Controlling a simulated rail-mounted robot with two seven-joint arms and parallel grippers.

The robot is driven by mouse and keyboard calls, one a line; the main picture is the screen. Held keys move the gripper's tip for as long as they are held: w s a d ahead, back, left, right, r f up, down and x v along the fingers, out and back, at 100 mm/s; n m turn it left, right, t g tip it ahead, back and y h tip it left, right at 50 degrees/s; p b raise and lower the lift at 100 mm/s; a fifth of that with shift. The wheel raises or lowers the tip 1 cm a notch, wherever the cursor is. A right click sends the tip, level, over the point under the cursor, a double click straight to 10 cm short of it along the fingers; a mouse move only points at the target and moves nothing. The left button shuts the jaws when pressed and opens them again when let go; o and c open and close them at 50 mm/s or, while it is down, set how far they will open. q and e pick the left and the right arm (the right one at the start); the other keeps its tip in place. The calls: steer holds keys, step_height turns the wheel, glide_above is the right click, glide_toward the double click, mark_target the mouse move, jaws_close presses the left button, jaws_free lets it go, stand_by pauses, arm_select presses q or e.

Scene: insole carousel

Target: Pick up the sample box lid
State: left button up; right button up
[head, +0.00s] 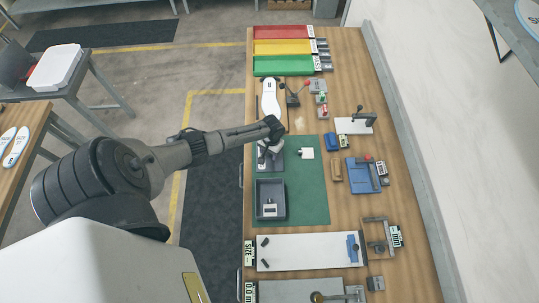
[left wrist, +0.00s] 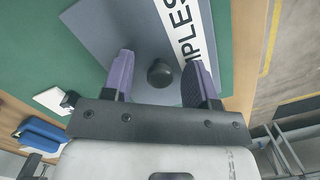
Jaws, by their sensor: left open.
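The sample box lid (left wrist: 105,25) is a flat grey panel with a dark round knob (left wrist: 160,73) and a white label reading "PLES" in the left wrist view. In the head view the lid (head: 276,164) lies on the green mat, mostly hidden under my left gripper. My left gripper (left wrist: 160,68) is open, with one purple finger on either side of the knob; contact cannot be told. In the head view it (head: 267,149) points down over the lid. The open grey sample box (head: 262,187) stands just nearer on the mat, with a small pale item inside. My right gripper is not in view.
The green mat (head: 308,190) has free room right of the box. A small white block (head: 306,154) lies right of the lid. A white insole (head: 270,98) and red, yellow and green trays (head: 282,66) are farther back. A blue device (head: 362,178) stands at right.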

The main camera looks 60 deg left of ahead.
arm_select(q)
steer(key=shift+c, duration=0.8)
steer(key=c, duration=0.8)
jaws_close()
